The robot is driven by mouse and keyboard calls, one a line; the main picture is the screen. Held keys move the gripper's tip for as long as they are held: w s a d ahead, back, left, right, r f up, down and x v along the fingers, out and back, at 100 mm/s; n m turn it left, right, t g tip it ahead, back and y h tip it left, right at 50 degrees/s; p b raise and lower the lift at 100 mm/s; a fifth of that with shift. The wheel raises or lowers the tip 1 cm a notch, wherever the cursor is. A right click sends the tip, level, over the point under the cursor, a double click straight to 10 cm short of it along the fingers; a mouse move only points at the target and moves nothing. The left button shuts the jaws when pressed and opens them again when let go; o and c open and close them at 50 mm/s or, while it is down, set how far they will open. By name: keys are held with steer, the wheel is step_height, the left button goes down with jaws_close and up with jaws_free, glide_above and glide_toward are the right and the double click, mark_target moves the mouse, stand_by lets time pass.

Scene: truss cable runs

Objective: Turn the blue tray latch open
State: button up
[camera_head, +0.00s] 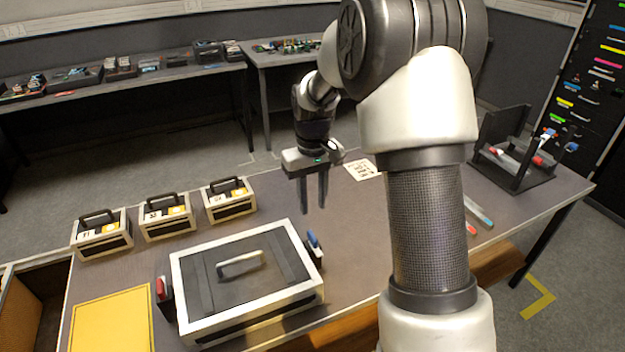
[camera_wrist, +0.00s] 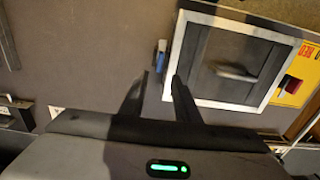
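The tray is a large box with a white frame (camera_head: 178,262), a dark lid and a handle (camera_head: 240,263). The blue latch (camera_head: 314,241) is on its right side in the head view, and the red latch (camera_head: 161,287) is on its left side. My gripper (camera_head: 313,210) points down above the table, just behind and above the blue latch. Its two fingers are apart with nothing between them. In the wrist view the blue latch (camera_wrist: 161,52) shows beyond the fingertips (camera_wrist: 160,78), in line with their gap. I see no contact.
Several small handled cases (camera_head: 167,217) stand behind the tray. A yellow panel (camera_head: 112,320) lies at the front left. A dark rack (camera_head: 516,150) with red-ended parts stands at the far right. The table between the gripper and the cases is clear.

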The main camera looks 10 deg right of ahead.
step_height(320, 180, up, 6)
steer(key=shift+r, duration=0.1)
stand_by(0.4)
steer(key=s+r+m+t+p, duration=0.1)
steer(key=s+r+t+p, duration=0.2)
steer(key=s+r, duration=1)
steer(key=s+r+m+t+p, duration=0.1)
steer(key=s+r+t+p, duration=0.1)
steer(key=s, duration=1.1)
step_height(320, 180, up, 3)
steer(key=shift+a+f+t+p, duration=0.2)
steer(key=shift+t+p, duration=0.1)
steer(key=shift+p, duration=0.2)
